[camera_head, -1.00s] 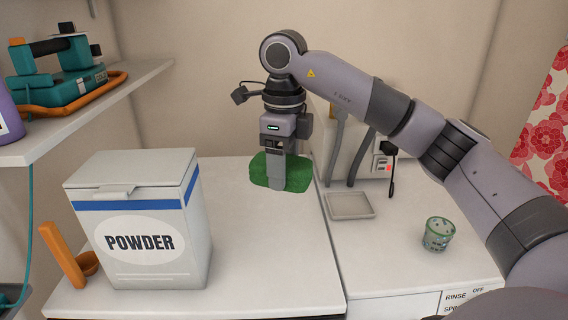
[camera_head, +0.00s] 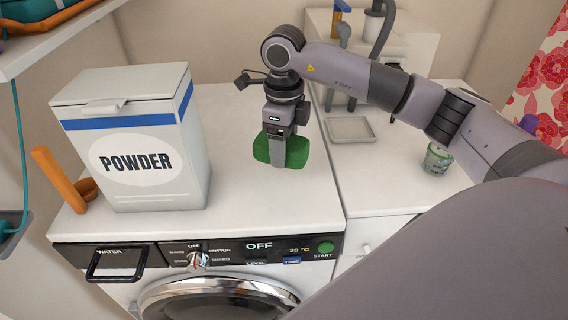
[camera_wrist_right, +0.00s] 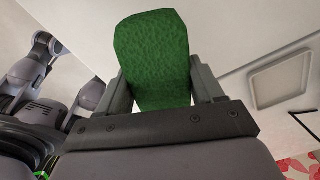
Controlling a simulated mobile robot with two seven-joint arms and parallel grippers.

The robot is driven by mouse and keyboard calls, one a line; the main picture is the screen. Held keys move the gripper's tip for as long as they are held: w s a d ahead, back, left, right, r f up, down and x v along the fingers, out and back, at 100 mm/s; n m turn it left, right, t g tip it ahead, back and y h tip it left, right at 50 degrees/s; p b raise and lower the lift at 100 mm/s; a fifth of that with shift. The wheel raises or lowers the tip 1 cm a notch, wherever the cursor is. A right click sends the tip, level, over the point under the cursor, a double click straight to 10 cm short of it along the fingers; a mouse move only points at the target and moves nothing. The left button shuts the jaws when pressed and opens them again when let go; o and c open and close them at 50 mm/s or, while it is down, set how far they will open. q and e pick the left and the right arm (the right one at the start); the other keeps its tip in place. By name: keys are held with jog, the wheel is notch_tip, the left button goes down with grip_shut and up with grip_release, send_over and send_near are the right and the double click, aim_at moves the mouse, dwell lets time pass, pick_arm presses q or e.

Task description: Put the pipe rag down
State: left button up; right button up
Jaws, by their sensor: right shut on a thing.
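The pipe rag is a green, rough-textured cloth block (camera_head: 296,152). It is at the white top of the washing machine (camera_head: 240,190), toward its right side; I cannot tell whether it touches the surface. My right gripper (camera_head: 280,160) points down and is shut on the rag. In the right wrist view the rag (camera_wrist_right: 153,62) sits between the two fingers, (camera_wrist_right: 160,90) marking the grip. My left gripper is not in view.
A white POWDER box (camera_head: 140,155) and an orange scoop (camera_head: 62,180) stand on the left. A shallow tray (camera_head: 350,130) and a patterned glass (camera_head: 437,160) are on the right counter. The machine top between box and rag is clear.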

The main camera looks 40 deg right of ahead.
aim_at(284, 177)
notch_tip(284, 177, down, 6)
jog(key=shift+r, duration=0.2)
jog(key=shift+f, duration=0.1)
jog(key=shift+f, duration=0.1)
jog(key=o, duration=1)
notch_tip(284, 177, up, 12)
jog(key=shift+r, duration=0.15)
